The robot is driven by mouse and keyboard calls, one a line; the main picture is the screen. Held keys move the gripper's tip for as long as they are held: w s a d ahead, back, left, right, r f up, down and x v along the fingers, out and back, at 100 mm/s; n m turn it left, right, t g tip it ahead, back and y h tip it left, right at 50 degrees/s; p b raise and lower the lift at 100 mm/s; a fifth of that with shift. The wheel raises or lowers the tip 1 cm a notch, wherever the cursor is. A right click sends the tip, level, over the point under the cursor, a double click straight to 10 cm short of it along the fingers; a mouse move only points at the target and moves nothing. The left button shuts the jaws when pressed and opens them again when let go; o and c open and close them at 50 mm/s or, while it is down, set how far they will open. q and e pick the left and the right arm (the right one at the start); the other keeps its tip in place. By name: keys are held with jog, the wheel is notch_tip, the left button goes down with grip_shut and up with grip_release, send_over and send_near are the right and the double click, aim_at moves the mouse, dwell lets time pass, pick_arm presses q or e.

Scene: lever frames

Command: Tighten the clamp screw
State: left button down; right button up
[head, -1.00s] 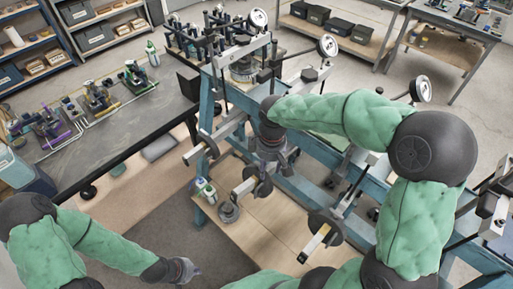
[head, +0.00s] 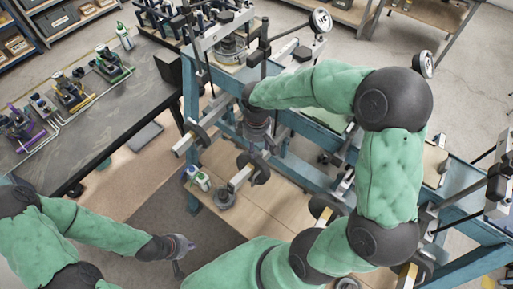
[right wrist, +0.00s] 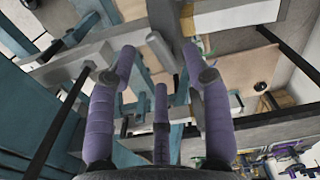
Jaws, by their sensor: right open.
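A blue lever frame (head: 320,122) runs across the head view, carrying grey bars, dark round knobs and dial gauges. My right gripper (head: 262,148) hangs down at its near side, above a grey bar with a dark disc (head: 253,168). In the right wrist view my right gripper (right wrist: 160,85) has its purple fingers spread, with nothing held. A grey bar end (right wrist: 160,48) shows beyond the fingertips; contact cannot be told. I cannot tell which part is the clamp screw. My left gripper (head: 184,250) is over the floor, away from the frame; its fingers are too small to read.
A dark bench (head: 85,115) with several small fixtures stands on the left. Bottles (head: 198,178) stand on the frame's low wooden shelf (head: 265,215). Shelves and another table line the back. The brown mat (head: 170,215) between bench and frame is clear.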

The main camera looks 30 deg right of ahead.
jog(key=shift+f, duration=0.95)
grip_shut()
jog(key=shift+m+g, duration=0.3)
jog(key=shift+m, duration=1.2)
grip_release()
jog(key=shift+r, duration=0.15)
notch_tip(320, 180, up, 12)
jog(key=shift+w, duration=0.35)
